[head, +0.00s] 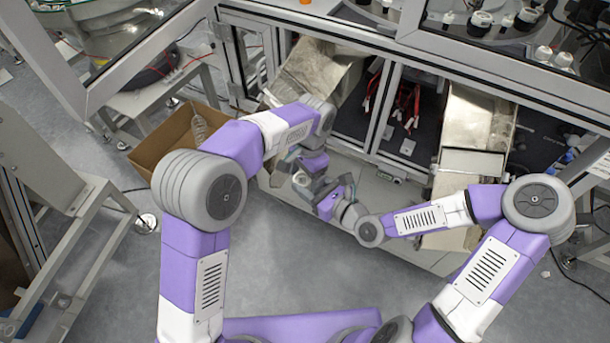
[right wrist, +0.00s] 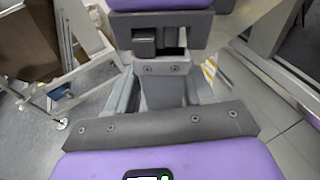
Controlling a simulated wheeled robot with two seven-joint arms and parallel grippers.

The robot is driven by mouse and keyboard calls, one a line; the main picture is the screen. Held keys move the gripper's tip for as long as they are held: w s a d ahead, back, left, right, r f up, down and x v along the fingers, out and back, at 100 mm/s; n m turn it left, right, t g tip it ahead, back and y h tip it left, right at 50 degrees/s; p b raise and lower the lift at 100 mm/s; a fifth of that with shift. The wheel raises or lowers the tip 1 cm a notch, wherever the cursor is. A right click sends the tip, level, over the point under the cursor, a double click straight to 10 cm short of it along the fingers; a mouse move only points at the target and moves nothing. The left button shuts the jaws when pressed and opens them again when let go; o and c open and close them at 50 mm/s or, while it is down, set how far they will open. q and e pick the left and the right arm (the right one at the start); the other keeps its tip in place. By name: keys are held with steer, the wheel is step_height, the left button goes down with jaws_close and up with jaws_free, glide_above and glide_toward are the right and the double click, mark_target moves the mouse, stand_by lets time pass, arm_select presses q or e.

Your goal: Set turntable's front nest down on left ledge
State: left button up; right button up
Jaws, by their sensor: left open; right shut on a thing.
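The turntable (head: 470,28) with several black and white caps is behind the glass at the top right. I cannot make out its front nest. My right gripper (head: 318,198) is near the middle of the head view, low in front of the cell. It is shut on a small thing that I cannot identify. My left gripper (head: 302,178) is open close beside it, partly hidden by its own wrist. The left ledge is not clearly recognisable; a sloped metal chute (head: 318,66) stands behind my left wrist. The right wrist view shows mostly purple and grey arm links, and no fingertips.
A second metal chute (head: 478,125) stands right of centre. An open cardboard box (head: 165,150) is on the floor at left. Framed glass doors (head: 395,110) lie behind my grippers. A metal stand (head: 70,210) is at far left. The grey floor (head: 310,265) in front is clear.

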arm_select(q)
steer(key=c, duration=1.1)
steer(key=shift+c, duration=0.2)
arm_select(e)
steer(key=o, duration=1.1)
